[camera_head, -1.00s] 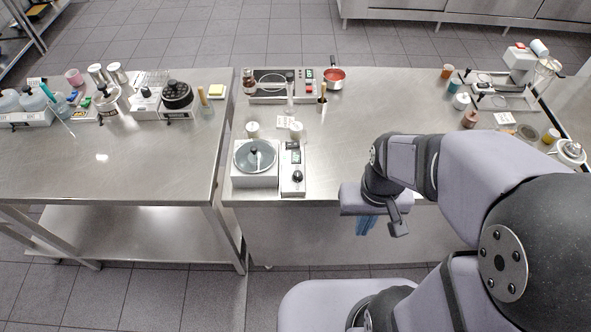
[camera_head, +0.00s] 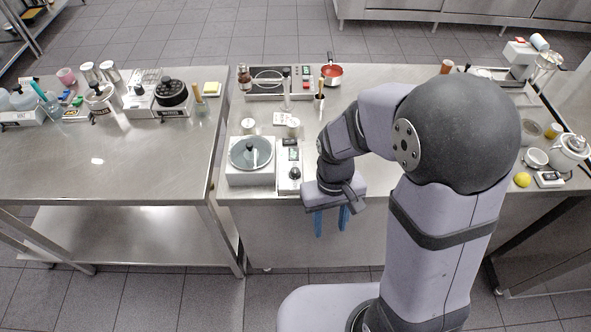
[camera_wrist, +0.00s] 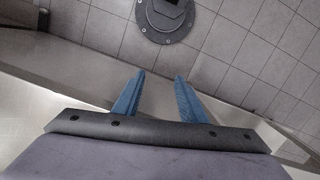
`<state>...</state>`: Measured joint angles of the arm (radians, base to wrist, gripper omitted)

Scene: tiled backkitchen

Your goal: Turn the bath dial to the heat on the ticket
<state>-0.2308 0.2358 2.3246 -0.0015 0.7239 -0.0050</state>
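The bath (camera_head: 251,152) is a square white unit with a round dark lid, near the front edge of the right-hand table in the head view. Its control box (camera_head: 288,165) stands just right of it, with a small display and a black dial (camera_head: 295,174). My gripper (camera_head: 332,222) is right of and nearer than the dial, past the table's front edge, with its blue fingers pointing down. The fingers are apart and empty; they also show apart in the wrist view (camera_wrist: 158,95). The ticket cannot be made out for certain, and the display is too small to read.
A hotplate unit (camera_head: 277,83), a holder with a wooden handle (camera_head: 319,99) and a red pan (camera_head: 331,75) are farther back. A gap separates the two tables.

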